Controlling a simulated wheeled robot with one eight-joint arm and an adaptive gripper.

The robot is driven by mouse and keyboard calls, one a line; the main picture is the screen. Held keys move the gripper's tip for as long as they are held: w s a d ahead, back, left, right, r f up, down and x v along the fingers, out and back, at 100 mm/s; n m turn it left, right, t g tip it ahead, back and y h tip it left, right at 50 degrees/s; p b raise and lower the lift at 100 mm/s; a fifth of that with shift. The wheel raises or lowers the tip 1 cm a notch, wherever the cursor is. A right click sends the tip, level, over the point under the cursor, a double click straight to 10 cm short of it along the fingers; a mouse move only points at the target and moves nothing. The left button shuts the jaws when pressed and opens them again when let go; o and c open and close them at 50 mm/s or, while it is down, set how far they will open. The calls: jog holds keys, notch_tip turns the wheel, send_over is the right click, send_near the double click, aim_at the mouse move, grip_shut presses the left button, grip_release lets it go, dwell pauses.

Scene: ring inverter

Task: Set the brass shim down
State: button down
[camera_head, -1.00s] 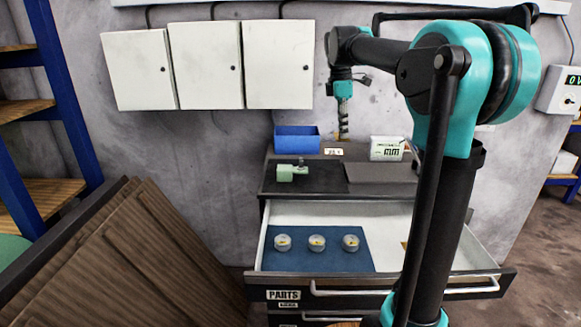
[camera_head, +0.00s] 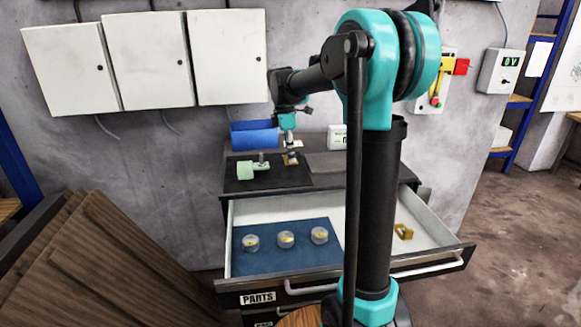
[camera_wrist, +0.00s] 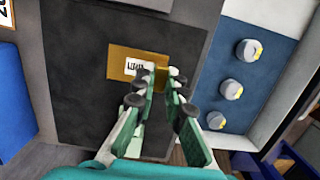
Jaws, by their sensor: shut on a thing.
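The brass shim (camera_wrist: 118,62) is a flat brass plate with a small white printed label. In the wrist view my gripper (camera_wrist: 158,80) is closed on it, fingertips at its near part. The shim is over the dark mat (camera_wrist: 72,105) on the cabinet top. In the head view my gripper (camera_head: 289,148) points down over the right part of this mat, with a small bit of brass showing at its tip. I cannot tell whether the shim touches the mat.
A green fixture (camera_head: 252,170) lies left of my gripper on the mat. A blue bin (camera_head: 255,137) and a white box (camera_head: 337,137) stand behind. Below, the open drawer (camera_head: 440,250) holds three round gauges (camera_head: 286,239) on blue cloth and a brass bracket (camera_head: 403,231).

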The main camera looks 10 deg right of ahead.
aim_at(287, 163)
jog(key=shift+f, duration=2.45)
jog(key=shift+f, duration=0.1)
jog(key=c, duration=1.6)
grip_release()
jog(key=r, duration=0.4)
jog(key=a+r, duration=0.1)
jog(key=r, duration=0.7)
jog(key=shift+a+r, duration=0.1)
jog(key=shift+a, duration=0.1)
